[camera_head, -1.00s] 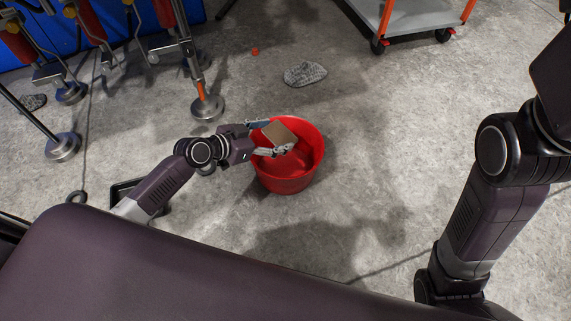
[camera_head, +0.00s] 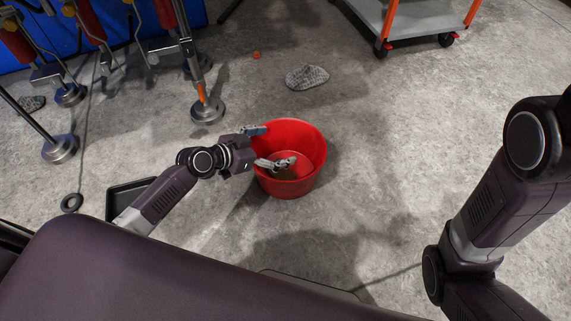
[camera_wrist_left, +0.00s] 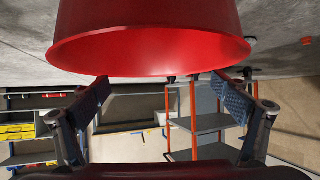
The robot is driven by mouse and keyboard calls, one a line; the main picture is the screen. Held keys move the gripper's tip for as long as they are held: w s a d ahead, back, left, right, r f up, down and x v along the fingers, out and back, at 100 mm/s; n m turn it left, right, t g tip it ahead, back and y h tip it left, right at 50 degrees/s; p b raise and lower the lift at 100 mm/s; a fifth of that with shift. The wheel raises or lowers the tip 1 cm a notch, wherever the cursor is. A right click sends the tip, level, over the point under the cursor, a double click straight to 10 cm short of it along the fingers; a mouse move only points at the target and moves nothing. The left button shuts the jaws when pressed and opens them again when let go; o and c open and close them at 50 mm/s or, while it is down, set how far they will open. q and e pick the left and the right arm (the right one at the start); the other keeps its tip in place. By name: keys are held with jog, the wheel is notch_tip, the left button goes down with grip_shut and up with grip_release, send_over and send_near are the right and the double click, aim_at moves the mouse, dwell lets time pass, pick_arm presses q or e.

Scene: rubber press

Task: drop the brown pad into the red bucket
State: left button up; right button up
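The red bucket (camera_head: 312,141) stands upright on the concrete floor in the head view. It also fills the top of the left wrist view (camera_wrist_left: 150,30). My left gripper (camera_head: 279,145) is over the bucket's left side with its fingers spread wide apart. In the left wrist view the left gripper (camera_wrist_left: 164,96) is open, with nothing between the fingers. A small brownish patch shows inside the bucket by the lower finger; it may be the brown pad, mostly hidden. The hand of my right arm is outside the views.
A grey stone-like lump (camera_head: 307,77) and a small orange piece (camera_head: 256,55) lie behind the bucket. Metal stands with round feet (camera_head: 207,111) are at the left. A grey cart (camera_head: 400,20) is at the back right. The floor right of the bucket is clear.

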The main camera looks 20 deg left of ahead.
pick_arm(q)
jog(key=v, duration=1.2)
dwell(0.4)
